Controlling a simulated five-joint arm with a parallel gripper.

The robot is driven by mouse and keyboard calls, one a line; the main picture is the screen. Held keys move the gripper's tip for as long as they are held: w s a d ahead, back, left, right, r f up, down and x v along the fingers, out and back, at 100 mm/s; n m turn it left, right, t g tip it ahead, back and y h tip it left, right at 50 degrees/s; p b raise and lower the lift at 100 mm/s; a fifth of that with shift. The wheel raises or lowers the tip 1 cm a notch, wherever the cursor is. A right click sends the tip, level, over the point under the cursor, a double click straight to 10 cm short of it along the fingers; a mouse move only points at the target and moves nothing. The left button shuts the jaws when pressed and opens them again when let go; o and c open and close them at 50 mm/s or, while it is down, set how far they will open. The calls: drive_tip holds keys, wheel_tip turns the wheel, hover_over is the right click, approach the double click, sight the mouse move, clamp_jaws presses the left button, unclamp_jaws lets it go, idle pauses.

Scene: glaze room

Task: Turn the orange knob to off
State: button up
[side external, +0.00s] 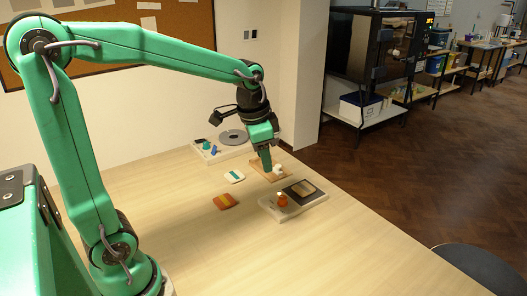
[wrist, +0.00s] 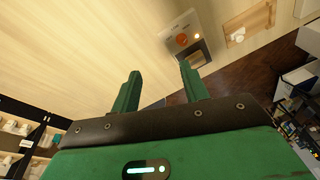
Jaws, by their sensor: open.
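The orange knob (side external: 283,201) sits on the left part of a pale panel (side external: 289,212) lying on the table. A dark square plate with a tan area (side external: 301,189) is beside it on the same panel. In the wrist view the knob (wrist: 182,40) shows beyond the fingertips, with a small glowing light next to it. The knob's pointer setting is too small to read. My gripper (side external: 267,161) is open, points down, and is above and behind the knob, near a small wooden board. Its two fingers (wrist: 161,76) are apart, with nothing between them in the wrist view.
A wooden board (side external: 260,170) with a white piece (side external: 278,169) lies close to my fingers. An orange-brown sponge-like block (side external: 226,202) and a white-and-teal block (side external: 234,177) lie to the left. A tray (side external: 215,151) with a grey disc stands behind. The front table is clear.

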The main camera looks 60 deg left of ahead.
sight(283, 197)
drive_tip(key=w+a+f+m+g, duration=0.1)
drive_tip(key=w+f, duration=0.2)
drive_tip(key=f, duration=0.1)
drive_tip(key=w+a+f+m+g, duration=0.1)
drive_tip(key=w+a+f, duration=0.1)
drive_tip(key=w+f, duration=0.2)
drive_tip(key=w+a+f+m, duration=0.1)
drive_tip(key=w+f, duration=0.2)
drive_tip(key=shift+w+a+f+m+g, duration=0.2)
drive_tip(key=shift+a+f+m+g, duration=0.1)
drive_tip(key=shift+a+f+g, duration=0.1)
drive_tip(key=shift+s+d+f, duration=0.1)
drive_tip(key=shift+d+f, duration=0.05)
drive_tip(key=shift+f, duration=3.75)
clamp_jaws()
